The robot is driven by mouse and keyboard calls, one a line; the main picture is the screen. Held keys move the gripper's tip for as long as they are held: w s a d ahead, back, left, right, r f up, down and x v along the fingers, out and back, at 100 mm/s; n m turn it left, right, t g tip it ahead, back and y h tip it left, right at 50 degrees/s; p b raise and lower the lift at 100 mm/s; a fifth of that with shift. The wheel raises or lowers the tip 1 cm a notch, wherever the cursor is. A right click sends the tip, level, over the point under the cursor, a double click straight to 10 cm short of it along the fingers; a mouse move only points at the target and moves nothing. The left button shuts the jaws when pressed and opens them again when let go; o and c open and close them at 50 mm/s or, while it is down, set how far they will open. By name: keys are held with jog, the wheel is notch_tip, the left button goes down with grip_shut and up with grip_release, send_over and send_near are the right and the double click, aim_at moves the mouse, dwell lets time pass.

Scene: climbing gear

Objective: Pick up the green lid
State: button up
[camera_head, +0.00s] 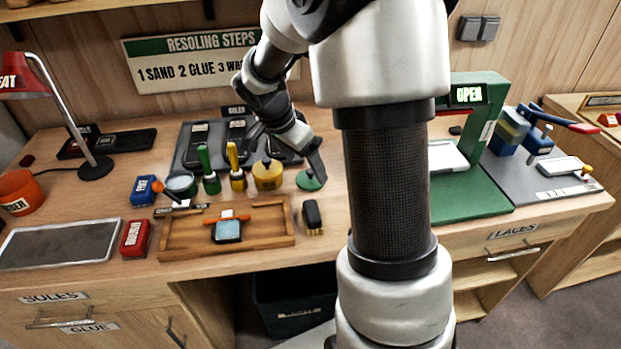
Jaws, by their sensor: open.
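The green lid (311,180) is a small dark green disc with a raised knob, lying on the wooden workbench right of the yellow pot. My gripper (313,168) is directly above the lid, pointing down, with its fingers at or close around the knob. The gripper hides part of the lid, and I cannot tell whether the fingers touch it. The jaws are open and hold nothing.
A yellow pot (267,175) stands close left of the lid. A black brush (312,216) lies in front of it. A green press (470,190) stands right, behind my arm.

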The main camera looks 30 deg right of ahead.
aim_at(308, 172)
jog(key=x, duration=0.4)
jog(key=shift+f, duration=0.2)
jog(key=c, duration=1.1)
